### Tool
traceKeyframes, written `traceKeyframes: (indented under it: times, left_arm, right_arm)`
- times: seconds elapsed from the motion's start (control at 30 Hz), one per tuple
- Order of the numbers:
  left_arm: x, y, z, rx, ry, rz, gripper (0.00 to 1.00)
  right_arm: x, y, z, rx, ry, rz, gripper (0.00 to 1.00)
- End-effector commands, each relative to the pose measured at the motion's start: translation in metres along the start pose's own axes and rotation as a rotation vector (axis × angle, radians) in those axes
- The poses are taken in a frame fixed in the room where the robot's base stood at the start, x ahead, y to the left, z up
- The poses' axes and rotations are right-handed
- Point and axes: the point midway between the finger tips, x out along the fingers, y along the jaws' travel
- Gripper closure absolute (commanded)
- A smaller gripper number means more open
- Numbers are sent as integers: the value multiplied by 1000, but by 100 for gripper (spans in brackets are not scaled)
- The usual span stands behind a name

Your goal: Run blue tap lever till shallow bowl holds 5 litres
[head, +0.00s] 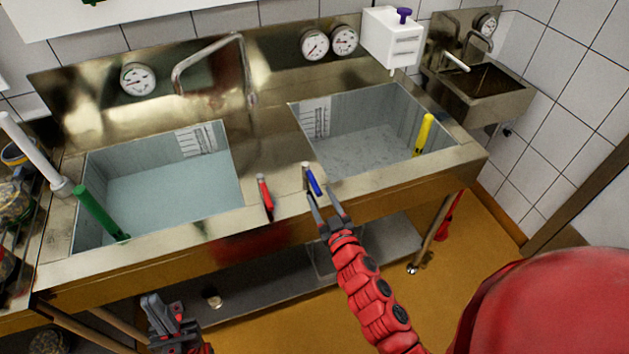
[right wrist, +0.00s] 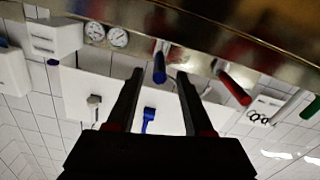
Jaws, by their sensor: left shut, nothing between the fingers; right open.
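The blue tap lever (head: 312,181) stands at the front of the sink top, right of the red lever (head: 265,193). My right gripper (head: 323,193) is open just in front of the blue lever. In the right wrist view the blue lever (right wrist: 160,66) shows between the fingertips (right wrist: 159,76); contact cannot be told. The left bowl (head: 160,190) has a green standpipe and looks pale blue inside. The right bowl (head: 370,135) has a yellow standpipe. I cannot tell which is shallower. The spout (head: 208,52) bends over the left bowl. My left gripper (head: 164,301) is shut and empty, low before the sink.
Scale plates stand on the back walls of the left bowl (head: 196,141) and right bowl (head: 315,118). Round gauges (head: 138,79) are on the splashback. A white dispenser (head: 391,38) and small basin (head: 480,90) are back right. A lower shelf (head: 260,275) runs underneath.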

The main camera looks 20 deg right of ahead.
Motion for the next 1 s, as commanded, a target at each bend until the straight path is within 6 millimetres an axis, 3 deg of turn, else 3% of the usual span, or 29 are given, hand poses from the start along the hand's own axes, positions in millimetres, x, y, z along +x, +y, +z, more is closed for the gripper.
traceKeyframes:
  times: [0.1, 0.3, 0.7, 0.77, 1.0]
  left_arm:
    - [9, 0, -2, 0, 0, 0, 100]
    - [13, -1, -2, 0, 0, 0, 100]
    - [14, -1, -2, 0, 0, 0, 100]
    - [14, -1, -2, 0, 0, 0, 100]
    - [14, -1, -2, 0, 0, 0, 100]
  right_arm:
    - [23, 1, -4, -1, 3, -1, 48]
    - [46, 1, -1, 0, 1, 1, 48]
    - [53, 0, 1, -1, 0, 0, 48]
    - [53, 0, 1, -1, 0, 0, 55]
    - [53, 0, 0, -1, 0, -1, 98]
